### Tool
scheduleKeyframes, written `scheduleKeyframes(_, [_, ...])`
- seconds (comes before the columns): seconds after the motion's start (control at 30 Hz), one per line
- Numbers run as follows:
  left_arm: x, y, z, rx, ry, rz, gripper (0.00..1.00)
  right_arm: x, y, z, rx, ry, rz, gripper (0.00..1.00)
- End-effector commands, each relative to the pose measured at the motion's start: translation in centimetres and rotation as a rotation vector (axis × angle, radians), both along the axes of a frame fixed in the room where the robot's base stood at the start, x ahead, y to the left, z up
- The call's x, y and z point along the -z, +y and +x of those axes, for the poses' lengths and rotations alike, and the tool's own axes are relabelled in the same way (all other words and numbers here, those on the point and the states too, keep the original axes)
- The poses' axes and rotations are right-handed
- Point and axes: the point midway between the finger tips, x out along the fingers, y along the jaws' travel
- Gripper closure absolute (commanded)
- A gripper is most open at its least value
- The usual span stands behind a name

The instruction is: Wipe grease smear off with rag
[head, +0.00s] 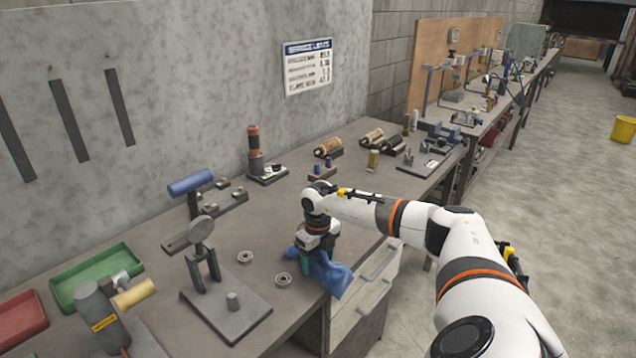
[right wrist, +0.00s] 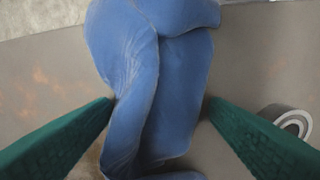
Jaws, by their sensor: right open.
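The blue rag (head: 328,272) lies bunched at the front edge of the bench, part of it hanging over the edge. My right gripper (head: 306,266) is over the rag, pointing down. In the right wrist view the rag (right wrist: 150,85) stands between the two green fingers of my right gripper (right wrist: 160,108), which are open on either side of it. The left finger looks very close to the cloth; I cannot tell if it touches. Faint orange-brown marks (right wrist: 38,100) show on the bench top there; I cannot tell if they are the grease smear. My left gripper is not in view.
Two small metal rings (head: 283,279) (head: 245,257) lie left of the rag. A stand with a round disc (head: 201,232) is farther left, near a green tray (head: 97,277). Drawers (head: 365,290) sit under the bench edge. Bare bench top lies behind the rings.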

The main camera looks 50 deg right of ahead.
Motion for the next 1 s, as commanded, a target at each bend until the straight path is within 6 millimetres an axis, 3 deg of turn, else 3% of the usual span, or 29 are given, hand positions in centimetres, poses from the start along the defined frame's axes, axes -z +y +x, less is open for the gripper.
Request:
scheduleKeyframes(0.07, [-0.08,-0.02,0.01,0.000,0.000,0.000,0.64,0.04,0.06,-0.06,-0.001,0.002,0.001,0.37])
scheduleKeyframes(0.73, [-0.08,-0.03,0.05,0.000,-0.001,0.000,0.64,0.03,0.06,-0.07,-0.001,0.003,0.001,0.98])
scheduleKeyframes(1.0, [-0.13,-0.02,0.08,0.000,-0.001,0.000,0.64,0.01,0.08,-0.07,-0.001,0.003,0.000,1.00])
